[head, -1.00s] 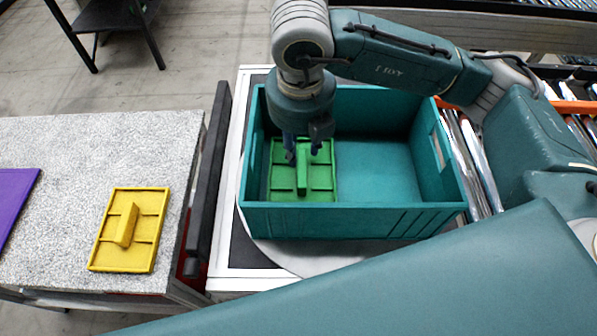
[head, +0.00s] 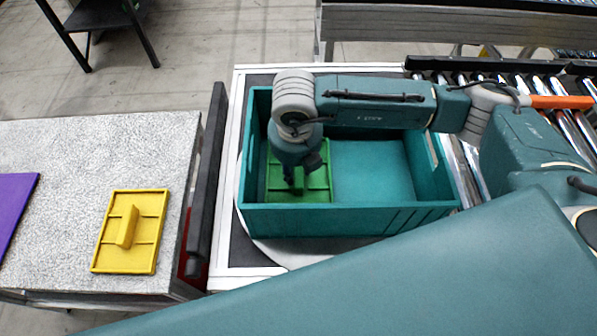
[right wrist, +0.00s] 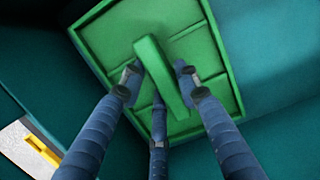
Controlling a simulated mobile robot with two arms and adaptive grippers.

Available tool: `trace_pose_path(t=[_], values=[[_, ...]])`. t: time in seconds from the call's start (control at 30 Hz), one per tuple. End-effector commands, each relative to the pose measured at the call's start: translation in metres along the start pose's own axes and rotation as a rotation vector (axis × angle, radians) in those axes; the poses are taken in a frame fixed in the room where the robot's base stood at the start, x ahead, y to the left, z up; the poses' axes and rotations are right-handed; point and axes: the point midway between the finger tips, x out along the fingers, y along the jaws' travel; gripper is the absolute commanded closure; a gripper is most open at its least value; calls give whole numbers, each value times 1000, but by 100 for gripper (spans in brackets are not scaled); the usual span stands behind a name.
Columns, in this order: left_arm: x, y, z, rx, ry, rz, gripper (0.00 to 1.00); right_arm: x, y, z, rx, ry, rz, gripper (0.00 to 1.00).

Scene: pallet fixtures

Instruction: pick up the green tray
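The green tray (head: 315,181) lies flat in the left part of a teal crate (head: 340,220), with a raised bar handle across its middle. My right gripper (head: 297,187) reaches down into the crate over the tray and hides part of it and its handle. In the right wrist view the blue fingers of the right gripper (right wrist: 158,80) are spread around the handle (right wrist: 163,75) of the green tray (right wrist: 202,48), with a gap visible on the right side. Whether the left finger touches the handle I cannot tell. My left gripper is out of view.
A yellow tray (head: 148,252) and a purple tray (head: 14,205) lie on a speckled table (head: 90,150) at the left. A dark rail (head: 205,180) stands between table and crate. A roller conveyor (head: 575,125) is at the right. The crate's right half is empty.

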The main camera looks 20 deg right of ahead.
Motion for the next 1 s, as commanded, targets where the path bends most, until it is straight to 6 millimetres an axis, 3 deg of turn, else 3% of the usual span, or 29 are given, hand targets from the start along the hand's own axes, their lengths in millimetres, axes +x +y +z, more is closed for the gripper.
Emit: trace_pose_path(t=[0.23,0.4,0.77,1.0], values=[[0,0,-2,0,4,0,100,2,0,0,-1,-1,0,70],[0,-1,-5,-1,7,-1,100,1,0,0,-1,-1,1,100],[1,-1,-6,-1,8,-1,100,-3,1,1,-1,-2,3,100],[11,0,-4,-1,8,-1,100,-29,1,6,-2,-5,4,100]])
